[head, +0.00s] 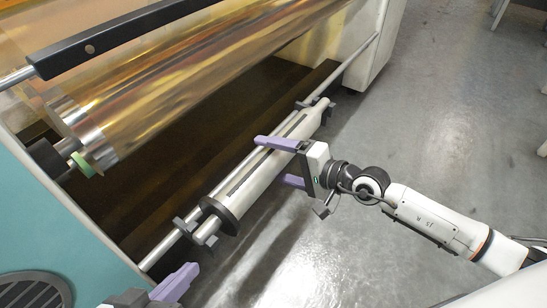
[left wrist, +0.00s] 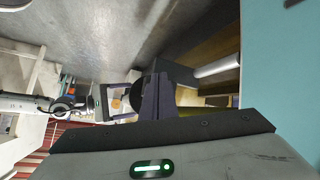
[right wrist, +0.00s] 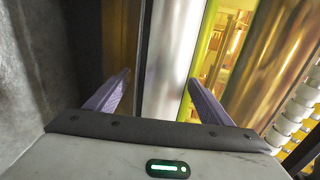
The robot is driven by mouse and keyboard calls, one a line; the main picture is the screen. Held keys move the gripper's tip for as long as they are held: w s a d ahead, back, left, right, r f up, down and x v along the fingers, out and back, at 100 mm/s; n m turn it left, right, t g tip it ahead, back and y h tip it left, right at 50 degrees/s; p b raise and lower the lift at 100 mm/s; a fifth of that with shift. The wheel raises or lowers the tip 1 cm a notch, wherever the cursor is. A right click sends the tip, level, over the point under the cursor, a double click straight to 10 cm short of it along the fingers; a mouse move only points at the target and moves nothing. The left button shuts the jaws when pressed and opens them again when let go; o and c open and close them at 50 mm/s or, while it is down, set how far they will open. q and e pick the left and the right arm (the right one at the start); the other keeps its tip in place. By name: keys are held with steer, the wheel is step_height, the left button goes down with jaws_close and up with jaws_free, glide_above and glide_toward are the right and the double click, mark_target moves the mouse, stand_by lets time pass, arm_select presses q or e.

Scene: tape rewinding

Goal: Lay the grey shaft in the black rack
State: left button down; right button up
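The grey shaft (head: 262,178) lies slanted along the front of the machine, with a black flange (head: 218,216) near its lower-left end. Its ends appear to sit at the dark hooked brackets of the rack, one at the lower left (head: 184,227) and one at the upper right (head: 328,101); exact seating is hard to tell. My right gripper (head: 285,162) is open over the shaft's middle. In the right wrist view the shaft (right wrist: 168,75) shows between its spread fingers. My left gripper (head: 172,285) is at the bottom edge, apart from the shaft; its fingers look shut and empty in the left wrist view (left wrist: 157,98).
A large shiny film roll (head: 190,75) and a black bar (head: 110,42) lie behind the shaft. A teal side panel (head: 50,235) stands at the lower left and a white panel (head: 378,45) at the upper right. Grey floor (head: 455,110) is open at the right.

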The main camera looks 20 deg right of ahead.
steer(key=shift+s+f, duration=0.15)
steer(key=shift+f, duration=0.55)
arm_select(q)
steer(key=shift+s+d+p, duration=0.1)
steer(key=shift+p, duration=1.1)
arm_select(e)
steer(key=r+v, duration=0.1)
steer(key=v, duration=0.9)
steer(key=shift+r, duration=0.25)
